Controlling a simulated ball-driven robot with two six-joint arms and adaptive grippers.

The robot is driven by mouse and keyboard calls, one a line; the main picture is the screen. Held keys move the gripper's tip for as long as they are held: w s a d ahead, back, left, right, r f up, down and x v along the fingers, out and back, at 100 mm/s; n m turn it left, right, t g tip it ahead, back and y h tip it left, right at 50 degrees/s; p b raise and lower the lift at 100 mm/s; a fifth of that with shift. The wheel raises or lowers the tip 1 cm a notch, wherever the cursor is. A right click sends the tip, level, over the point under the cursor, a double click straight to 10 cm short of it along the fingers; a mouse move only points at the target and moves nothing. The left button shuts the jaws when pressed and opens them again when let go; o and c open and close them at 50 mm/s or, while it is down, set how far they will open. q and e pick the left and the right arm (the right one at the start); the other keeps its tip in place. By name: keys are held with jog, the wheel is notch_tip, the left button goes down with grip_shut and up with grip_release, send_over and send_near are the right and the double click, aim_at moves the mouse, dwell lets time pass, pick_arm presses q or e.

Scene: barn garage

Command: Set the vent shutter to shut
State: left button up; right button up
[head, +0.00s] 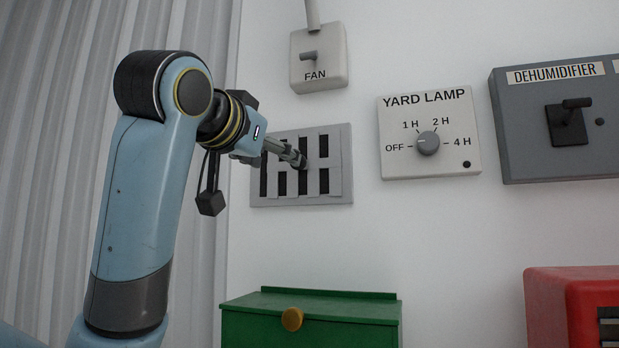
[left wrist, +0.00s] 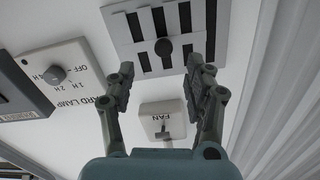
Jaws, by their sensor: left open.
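The vent shutter (head: 325,201) is a grey wall plate with upright slats and dark slots between them, so it stands at least partly open. It also shows upside down at the top of the left wrist view (left wrist: 223,30). A dark round knob (left wrist: 163,46) sits on its front there. My left gripper (head: 300,160) reaches in front of the vent from the left. In the left wrist view my left gripper (left wrist: 160,70) is open and empty, its fingertips on either side of the knob's line. Whether they touch the plate cannot be told. My right gripper is not in view.
A fan switch box (head: 330,75) is above the vent. A yard lamp dial box (head: 455,165) and a grey dehumidifier box (head: 520,150) are to the right. A green box (head: 350,325) and a red box (head: 560,300) are below. Corrugated wall is at left.

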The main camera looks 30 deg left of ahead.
pick_arm(q)
jog(key=r+p+x, duration=0.1)
jog(key=p+x, duration=0.2)
jog(key=x, duration=0.7)
jog(key=shift+a+r+p, duration=0.15)
jog(key=shift+r+p, duration=0.15)
jog(key=shift+c, duration=0.8)
jog(key=shift+s, duration=0.1)
jog(key=c, duration=0.9)
grip_shut()
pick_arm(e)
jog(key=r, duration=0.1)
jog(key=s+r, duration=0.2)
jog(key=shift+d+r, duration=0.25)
